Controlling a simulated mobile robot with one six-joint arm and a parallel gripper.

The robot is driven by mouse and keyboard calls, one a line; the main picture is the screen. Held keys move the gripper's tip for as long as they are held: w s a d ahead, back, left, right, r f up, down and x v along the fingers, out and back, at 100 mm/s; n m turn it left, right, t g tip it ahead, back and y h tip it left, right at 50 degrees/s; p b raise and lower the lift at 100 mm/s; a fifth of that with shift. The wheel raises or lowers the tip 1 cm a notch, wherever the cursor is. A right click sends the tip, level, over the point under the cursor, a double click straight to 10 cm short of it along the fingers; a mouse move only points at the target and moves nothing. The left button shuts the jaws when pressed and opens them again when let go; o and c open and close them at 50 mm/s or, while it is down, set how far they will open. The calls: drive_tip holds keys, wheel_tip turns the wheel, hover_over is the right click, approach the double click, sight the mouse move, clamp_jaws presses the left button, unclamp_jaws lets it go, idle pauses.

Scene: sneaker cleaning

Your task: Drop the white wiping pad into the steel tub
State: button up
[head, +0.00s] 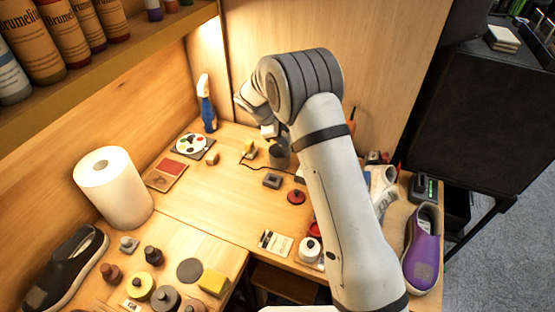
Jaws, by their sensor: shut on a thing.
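The steel tub (279,157) is a small grey round vessel on the wooden table, beyond the middle and partly behind my arm. My gripper (269,131) is just above the tub's near-left rim, pointing down, small and partly hidden by my wrist. It is shut on a small pale thing that looks like the white wiping pad; its edges are hard to tell from the fingers. I cannot tell whether the pad touches the rim.
A yellow block (249,147) stands left of the tub, with a dark cable around it. A dark grey box (272,181) and a red disc (296,197) lie nearer.

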drive_tip(key=o, duration=1)
drive_tip(key=b+v, duration=0.1)
drive_tip(key=v, duration=0.6)
drive_tip(key=shift+s+a+r, duration=0.15)
drive_tip(key=shift+r, duration=0.2)
drive_tip(key=s+d+r+m+y, duration=0.2)
drive_tip(key=s+d+r+m, duration=0.2)
drive_tip(key=s+d+r, duration=0.3)
drive_tip(key=s+d+r+m+y, duration=0.1)
drive_tip(key=s+d+r+m, duration=0.4)
drive_tip(key=s, duration=0.4)
drive_tip(key=s+d+m+y, duration=0.1)
drive_tip(key=s+m, duration=0.1)
drive_tip(key=s, duration=0.5)
drive_tip(key=s+d+m, duration=0.2)
drive_tip(key=s+m, duration=0.1)
drive_tip(key=s, duration=0.3)
drive_tip(key=s+d+f+m+y, duration=0.1)
drive_tip(key=s+d+m, duration=0.1)
drive_tip(key=s, duration=0.5)
drive_tip(key=shift+s+d+m+y, duration=0.15)
drive_tip(key=shift+s+m+y, duration=0.15)
drive_tip(key=shift+s, duration=0.05)
